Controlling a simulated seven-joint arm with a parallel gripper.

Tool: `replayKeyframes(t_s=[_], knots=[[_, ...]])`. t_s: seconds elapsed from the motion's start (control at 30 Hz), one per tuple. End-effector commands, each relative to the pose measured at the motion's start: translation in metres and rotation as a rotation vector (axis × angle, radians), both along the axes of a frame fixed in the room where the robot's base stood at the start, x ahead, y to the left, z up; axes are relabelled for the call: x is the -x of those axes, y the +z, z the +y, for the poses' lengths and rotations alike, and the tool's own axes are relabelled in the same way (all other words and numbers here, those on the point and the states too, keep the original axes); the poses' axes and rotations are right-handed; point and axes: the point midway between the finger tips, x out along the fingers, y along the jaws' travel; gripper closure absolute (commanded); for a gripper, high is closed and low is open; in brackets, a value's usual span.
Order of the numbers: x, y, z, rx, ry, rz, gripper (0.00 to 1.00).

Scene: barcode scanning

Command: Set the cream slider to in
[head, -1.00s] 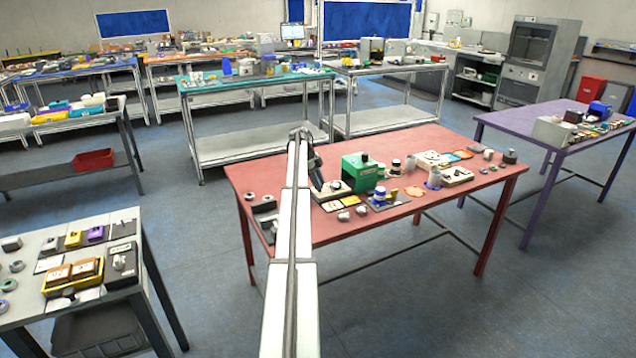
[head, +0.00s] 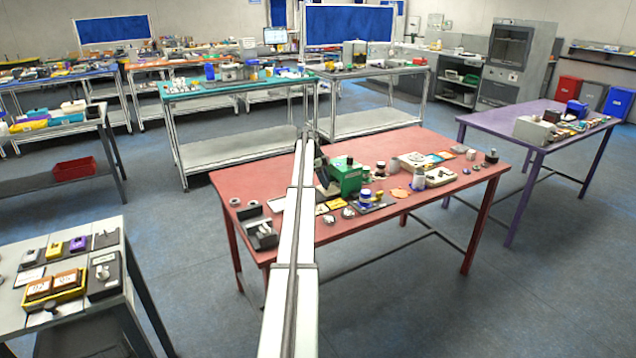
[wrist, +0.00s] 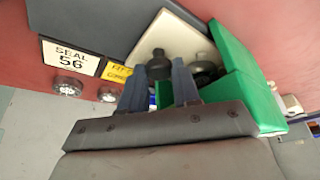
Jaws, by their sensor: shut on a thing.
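The cream slider (wrist: 165,35) has a cream base plate with a dark round knob (wrist: 160,66) on it, seen in the wrist view. My gripper (wrist: 160,82) is shut on this dark knob, with one finger on each side. The fingers and the gripper body hide the near part of the base. No slider marking is readable, so I cannot tell its position.
The green box (wrist: 238,75) stands close on the right of my gripper. A "SEAL 56" card (wrist: 70,58), a yellow label (wrist: 118,72) and two round metal pieces lie to the left. The red table (head: 440,150) holds several other devices to the right.

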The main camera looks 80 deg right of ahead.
Motion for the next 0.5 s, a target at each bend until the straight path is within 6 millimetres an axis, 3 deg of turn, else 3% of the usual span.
replayKeyframes(t_s=[0.13,0.17,0.4,0.5], knots=[[0.0037,0.0009,-0.0045,0.009,0.002,0.004,1.00],[0.0038,0.0009,-0.0046,0.010,0.002,0.005,0.68],[0.0034,0.0009,-0.0044,0.009,0.002,0.004,0.45],[0.0033,0.0009,-0.0046,0.010,0.002,0.004,0.44]])
